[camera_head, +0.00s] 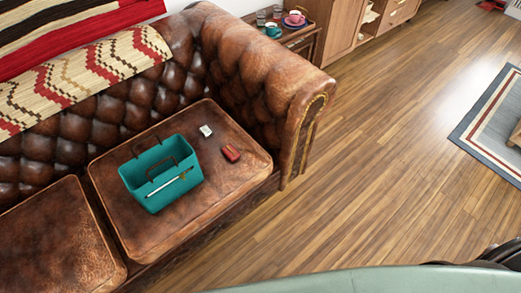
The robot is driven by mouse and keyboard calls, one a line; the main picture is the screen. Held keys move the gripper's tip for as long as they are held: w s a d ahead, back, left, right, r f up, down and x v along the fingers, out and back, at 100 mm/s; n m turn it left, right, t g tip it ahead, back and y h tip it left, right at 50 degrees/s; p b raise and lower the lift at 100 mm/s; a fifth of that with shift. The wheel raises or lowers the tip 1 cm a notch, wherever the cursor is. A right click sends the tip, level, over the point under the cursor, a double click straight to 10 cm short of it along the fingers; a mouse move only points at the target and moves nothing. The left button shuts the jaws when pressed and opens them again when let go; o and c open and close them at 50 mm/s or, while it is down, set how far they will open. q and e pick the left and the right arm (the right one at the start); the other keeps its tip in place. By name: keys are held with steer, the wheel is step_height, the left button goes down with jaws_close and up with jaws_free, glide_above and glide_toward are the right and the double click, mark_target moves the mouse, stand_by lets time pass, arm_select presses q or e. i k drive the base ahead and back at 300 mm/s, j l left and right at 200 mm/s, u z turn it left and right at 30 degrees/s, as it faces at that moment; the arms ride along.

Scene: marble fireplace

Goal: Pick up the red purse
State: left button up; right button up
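A small red purse (231,152) lies on the brown leather sofa's right seat cushion (235,180). It is to the right of a teal basket (160,180) with dark handles. A small whitish item (206,131) lies just above and left of the purse. Nothing covers the purse. Neither of my grippers can be made out in the head view, and nothing is touching the purse.
The sofa's padded arm (290,90) rises right of the cushion. A small side table (305,35) with cups stands behind it. Open wooden floor (390,170) lies to the right, with a rug (490,125) at the far right. A pale green curved surface (400,280) fills the bottom edge.

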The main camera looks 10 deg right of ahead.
mark_target(230, 151)
steer(key=l+u, duration=0.8)
steer(key=u, duration=0.15)
steer(key=l+u, duration=0.5)
steer(key=k+j, duration=0.05)
steer(key=j, duration=0.05)
